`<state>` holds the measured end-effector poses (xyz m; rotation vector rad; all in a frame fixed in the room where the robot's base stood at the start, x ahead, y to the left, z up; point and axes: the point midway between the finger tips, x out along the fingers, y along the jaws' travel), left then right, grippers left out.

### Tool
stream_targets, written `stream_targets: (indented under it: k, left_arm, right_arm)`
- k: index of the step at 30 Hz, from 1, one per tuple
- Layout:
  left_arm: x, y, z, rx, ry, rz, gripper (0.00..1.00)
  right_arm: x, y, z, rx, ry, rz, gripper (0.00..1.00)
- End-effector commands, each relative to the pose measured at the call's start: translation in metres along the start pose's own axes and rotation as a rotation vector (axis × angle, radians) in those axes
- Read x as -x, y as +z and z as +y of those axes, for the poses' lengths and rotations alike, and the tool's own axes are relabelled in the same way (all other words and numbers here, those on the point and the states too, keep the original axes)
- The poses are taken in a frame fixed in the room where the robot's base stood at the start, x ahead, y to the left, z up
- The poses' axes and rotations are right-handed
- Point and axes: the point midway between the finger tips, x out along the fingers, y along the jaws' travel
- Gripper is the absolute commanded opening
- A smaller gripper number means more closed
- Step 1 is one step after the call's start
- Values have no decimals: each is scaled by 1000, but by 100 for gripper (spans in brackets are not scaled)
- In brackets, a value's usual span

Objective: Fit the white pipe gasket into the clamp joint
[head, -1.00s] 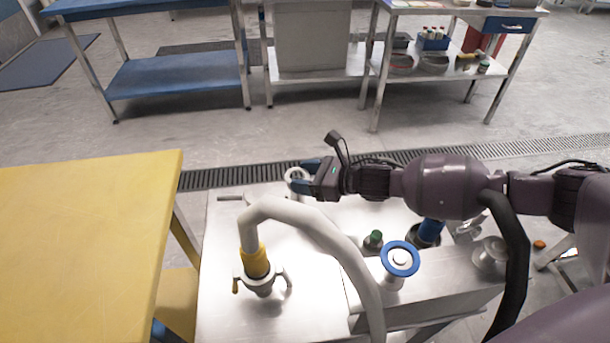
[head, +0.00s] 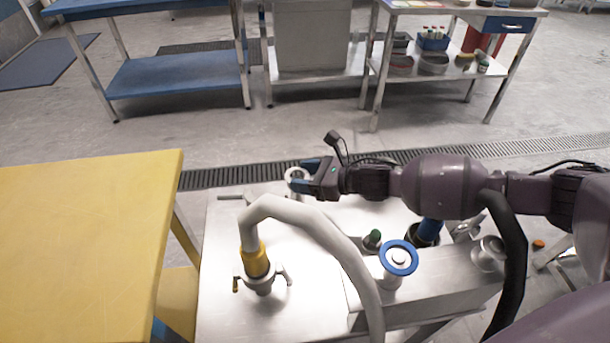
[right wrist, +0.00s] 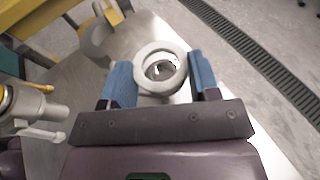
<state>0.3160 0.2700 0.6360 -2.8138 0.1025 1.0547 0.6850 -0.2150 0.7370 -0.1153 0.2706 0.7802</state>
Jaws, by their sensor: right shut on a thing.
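The white pipe gasket is a pale ring (head: 297,176) at the far edge of the steel table. It also shows in the right wrist view (right wrist: 143,79), between the blue fingers. My right gripper (head: 309,178) is shut on it and holds it from the right, with the ring's hole visible. A metal clamp with wing handles (head: 262,287) stands on the steel table, left of and nearer than the gasket. The pale hose with a yellow collar (head: 255,259) rises from it. The clamp also shows at the left of the right wrist view (right wrist: 40,108). My left gripper is not in view.
The pale hose (head: 330,232) arches over the steel table (head: 222,235), between the clamp and my right arm. A yellow table (head: 80,240) is at left. A floor drain (head: 225,177) runs behind.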

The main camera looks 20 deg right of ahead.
Motion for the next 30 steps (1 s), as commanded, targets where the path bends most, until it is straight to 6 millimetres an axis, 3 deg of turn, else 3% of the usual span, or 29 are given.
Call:
stream_targets:
  k: [30]
  left_arm:
    - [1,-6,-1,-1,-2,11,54]
  right_arm:
    - [0,1,0,-1,-4,-2,26]
